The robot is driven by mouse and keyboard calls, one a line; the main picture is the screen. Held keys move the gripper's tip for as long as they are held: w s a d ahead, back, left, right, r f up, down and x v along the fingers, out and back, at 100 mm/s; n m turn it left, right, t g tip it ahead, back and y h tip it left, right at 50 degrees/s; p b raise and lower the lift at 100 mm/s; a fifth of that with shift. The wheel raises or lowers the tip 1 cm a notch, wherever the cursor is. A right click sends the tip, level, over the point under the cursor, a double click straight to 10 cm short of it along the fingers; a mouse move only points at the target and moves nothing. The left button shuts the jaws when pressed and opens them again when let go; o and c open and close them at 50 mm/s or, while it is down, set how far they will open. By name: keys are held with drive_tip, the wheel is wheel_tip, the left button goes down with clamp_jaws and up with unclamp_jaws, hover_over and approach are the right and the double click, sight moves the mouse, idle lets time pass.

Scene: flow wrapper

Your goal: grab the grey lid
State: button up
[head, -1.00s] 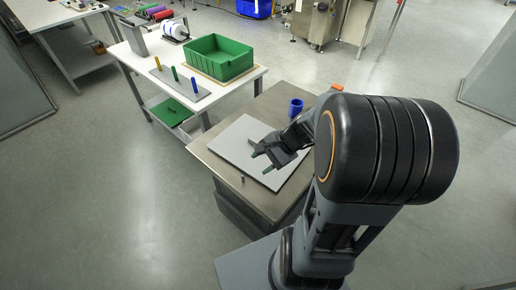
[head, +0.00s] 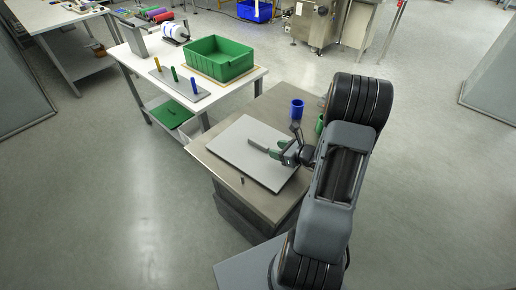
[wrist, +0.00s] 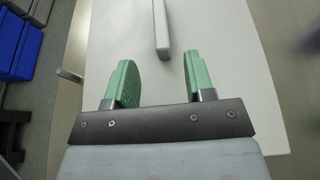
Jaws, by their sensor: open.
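The grey lid (head: 240,160) is a flat light-grey panel lying on the steel-topped cabinet; it fills much of the wrist view (wrist: 225,70). A raised bar-shaped handle (wrist: 161,30) stands on it, ahead of my fingers and between their lines. My gripper (head: 267,150) is over the lid in the head view, its green fingers pointing left. In the wrist view my gripper (wrist: 158,75) is open and empty, with the handle's near end just beyond the fingertips.
A blue cup (head: 296,109) and a partly hidden green cup (head: 320,124) stand on the cabinet behind my gripper. A small dark peg (head: 242,180) is at the cabinet's front edge. A white table (head: 150,62) with a green bin (head: 220,62) and coloured pegs stands beyond.

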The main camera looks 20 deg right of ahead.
sight(266, 146)
drive_tip(key=shift+x, duration=3.05)
drive_tip(key=shift+d, duration=0.1)
clamp_jaws()
